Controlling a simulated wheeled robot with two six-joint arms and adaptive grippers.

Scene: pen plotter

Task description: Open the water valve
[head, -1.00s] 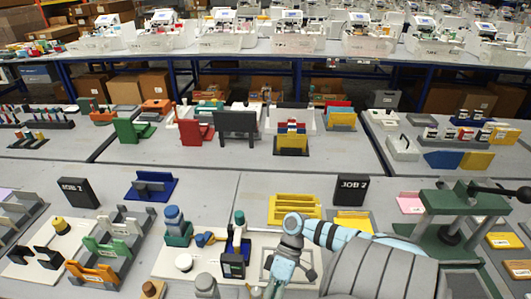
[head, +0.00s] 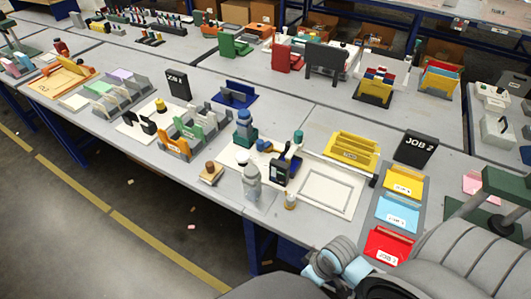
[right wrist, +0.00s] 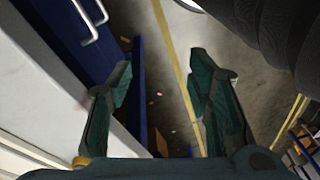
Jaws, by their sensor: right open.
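No part in view can be clearly told as the water valve. A blue-and-teal fixture (head: 245,132) stands at the back left of a white board (head: 307,207). A small blue part (head: 265,146) lies beside it, too small to tell its kind. My right gripper (right wrist: 160,62) shows in the right wrist view with its two dark green fingers apart and nothing between them. It points down past the table's side toward the floor. My left gripper is not in view.
A grey bottle-like object (head: 251,182) and a black device (head: 278,172) stand on or near the board. Open floor (head: 110,240) lies before the table.

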